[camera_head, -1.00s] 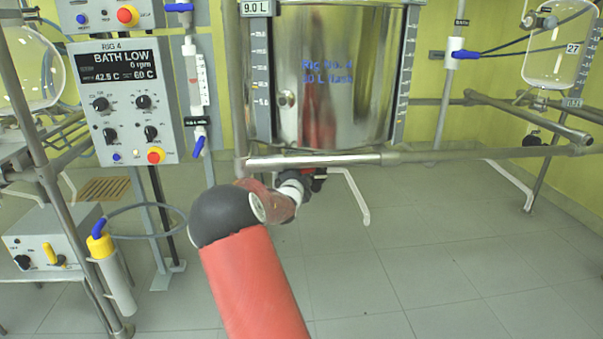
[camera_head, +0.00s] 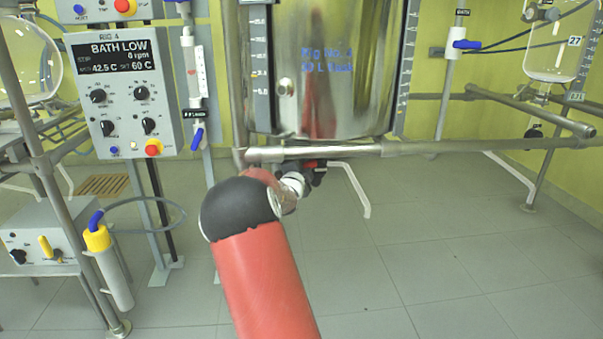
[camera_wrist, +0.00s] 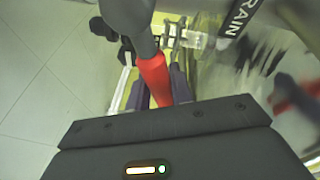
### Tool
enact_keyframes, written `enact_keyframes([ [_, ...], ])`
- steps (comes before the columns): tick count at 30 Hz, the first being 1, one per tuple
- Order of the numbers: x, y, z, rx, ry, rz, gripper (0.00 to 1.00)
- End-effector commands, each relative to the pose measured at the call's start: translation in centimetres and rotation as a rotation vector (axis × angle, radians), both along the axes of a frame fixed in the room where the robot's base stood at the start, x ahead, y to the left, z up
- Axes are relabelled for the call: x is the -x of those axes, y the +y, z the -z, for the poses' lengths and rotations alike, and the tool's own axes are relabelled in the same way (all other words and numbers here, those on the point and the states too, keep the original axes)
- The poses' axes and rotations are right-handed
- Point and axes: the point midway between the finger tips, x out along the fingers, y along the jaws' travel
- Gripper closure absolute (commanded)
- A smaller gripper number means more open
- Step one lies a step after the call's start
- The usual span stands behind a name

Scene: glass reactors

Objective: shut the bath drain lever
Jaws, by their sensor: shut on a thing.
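A red drain lever (camera_wrist: 153,76) is between the two dark fingers of my gripper (camera_wrist: 158,88) in the wrist view, and the jaws are shut on it. A dark valve part covers the lever's upper end. A black tag (camera_wrist: 240,18) with the letters RAIN readable is just to the right. In the head view, my gripper (camera_head: 312,177) is beneath the shiny steel bath (camera_head: 345,75), close to the front rail. My own wrist partly hides it there, and the lever cannot be made out clearly.
A horizontal metal rail (camera_head: 420,148) runs in front of the bath's base, just above my arm. A control panel (camera_head: 126,92) reading BATH LOW is on the left, with a blue-handled valve (camera_head: 197,138) beside it. The tiled floor (camera_head: 440,250) at right is clear.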

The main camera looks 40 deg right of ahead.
Motion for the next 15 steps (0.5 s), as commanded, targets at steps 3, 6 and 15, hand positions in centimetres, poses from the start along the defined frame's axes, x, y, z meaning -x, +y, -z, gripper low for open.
enact_keyframes([
  [3, 0.2, -0.3, 1.6, -0.081, -0.054, 0.002, 1.00],
  [6, 0.3, -0.4, 2.2, -0.152, -0.097, 0.001, 1.00],
  [15, 0.2, -0.3, 2.9, -0.291, -0.178, -0.001, 1.00],
])
